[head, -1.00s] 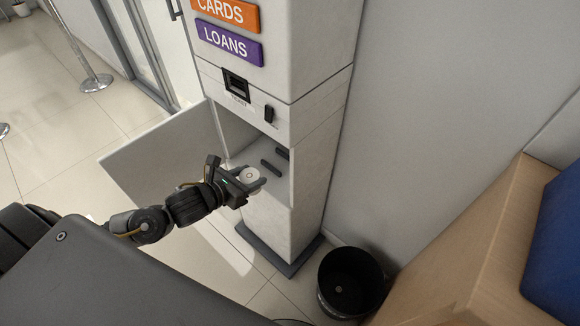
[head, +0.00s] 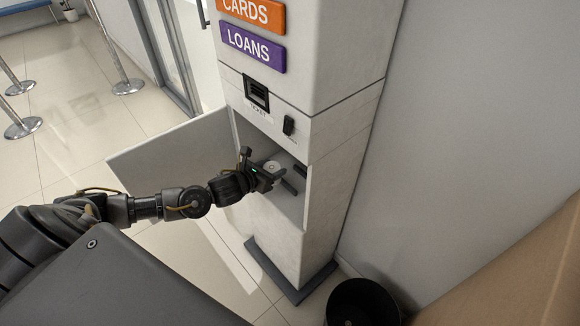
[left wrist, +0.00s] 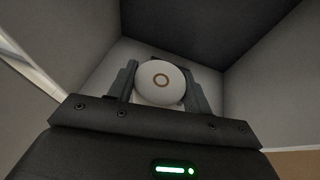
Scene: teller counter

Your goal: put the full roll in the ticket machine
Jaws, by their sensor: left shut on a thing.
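The ticket machine (head: 340,150) is a tall pale cabinet with its lower door (head: 165,158) swung open to the left. My left gripper (head: 271,175) is inside the open compartment (head: 250,130). It is shut on the full roll (head: 272,166), a white roll with a small ring at its centre. In the left wrist view the roll (left wrist: 160,84) sits between the two fingers, with the compartment walls around it. Dark bars (head: 298,174) show inside the compartment beside the gripper; part of them is hidden. My right gripper is not in view.
A black bin (head: 362,303) stands on the floor at the right of the machine's base. A wooden counter (head: 500,275) is at the lower right. Metal posts (head: 122,70) stand at the far left.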

